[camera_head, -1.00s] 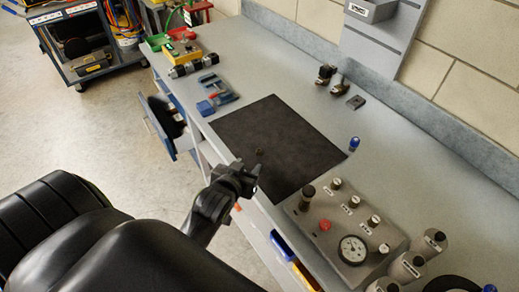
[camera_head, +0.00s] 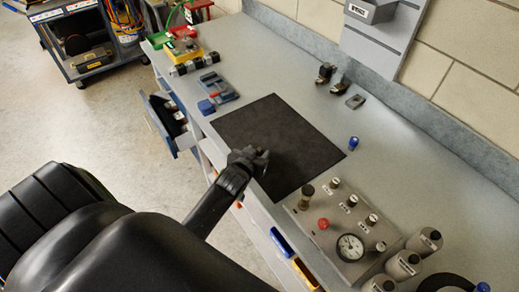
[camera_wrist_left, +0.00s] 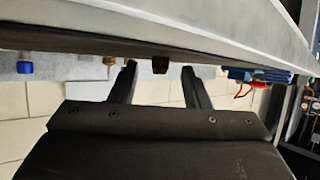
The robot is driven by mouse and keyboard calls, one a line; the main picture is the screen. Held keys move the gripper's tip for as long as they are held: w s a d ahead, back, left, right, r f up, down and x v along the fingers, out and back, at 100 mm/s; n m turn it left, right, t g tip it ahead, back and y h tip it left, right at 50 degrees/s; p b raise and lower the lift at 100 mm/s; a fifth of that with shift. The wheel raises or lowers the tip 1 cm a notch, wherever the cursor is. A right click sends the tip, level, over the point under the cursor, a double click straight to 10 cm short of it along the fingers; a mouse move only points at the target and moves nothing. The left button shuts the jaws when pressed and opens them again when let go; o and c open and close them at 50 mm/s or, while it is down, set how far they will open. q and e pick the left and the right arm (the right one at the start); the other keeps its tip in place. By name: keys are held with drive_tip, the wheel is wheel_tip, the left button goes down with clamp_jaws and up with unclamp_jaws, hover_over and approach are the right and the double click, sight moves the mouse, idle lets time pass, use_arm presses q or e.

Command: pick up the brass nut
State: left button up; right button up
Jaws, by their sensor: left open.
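The brass nut (camera_wrist_left: 160,64) shows in the left wrist view as a small dark brownish piece at the edge of the black mat (camera_head: 285,120). That view looks upside down, with the bench at the top. The nut lies in line with the gap between my two fingers; whether it is between the tips or beyond them I cannot tell. In the head view my left gripper (camera_head: 262,156) is low over the mat's near left part and hides the nut. My left gripper (camera_wrist_left: 159,70) is open. My right gripper is not in view.
A grey gauge panel (camera_head: 340,225) with a red knob stands right of the mat. A small blue-topped item (camera_head: 353,143) is by the mat's right corner. Blue tools (camera_head: 215,88) lie behind left. An open drawer (camera_head: 165,115) juts out at left. The mat's far part is clear.

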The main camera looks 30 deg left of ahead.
use_arm(q)
drive_tip(key=shift+w+f, duration=0.15)
drive_tip(key=shift+w, duration=0.15)
clamp_jaws()
